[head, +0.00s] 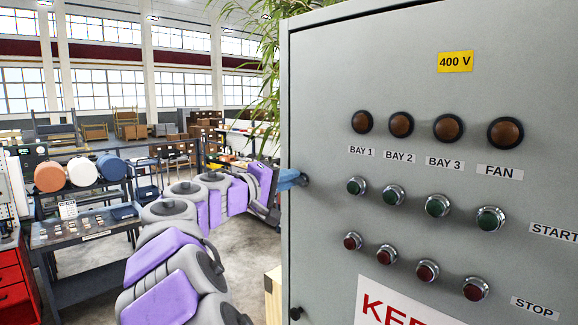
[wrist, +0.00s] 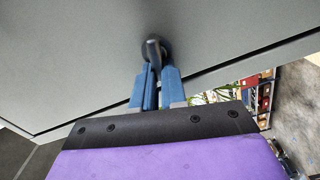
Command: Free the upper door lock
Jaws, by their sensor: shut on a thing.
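The grey cabinet door (head: 330,100) fills the right of the head view. The upper door lock (wrist: 157,48) is a dark round boss with a narrow wing sticking out, near the door's edge. In the head view it is mostly hidden behind my fingers at the door's left edge. My gripper (head: 298,179) reaches it from the left. In the wrist view the blue fingertips of my gripper (wrist: 157,80) are closed together on the wing. The wing points roughly along the fingers. The lower door lock (head: 295,313) is a small dark knob near the bottom left of the door.
The door carries brown lamps (head: 448,128), green buttons (head: 437,205), red buttons (head: 427,271) and a yellow 400 V label (head: 455,62). A plant (head: 262,60) hangs by the cabinet's left edge.

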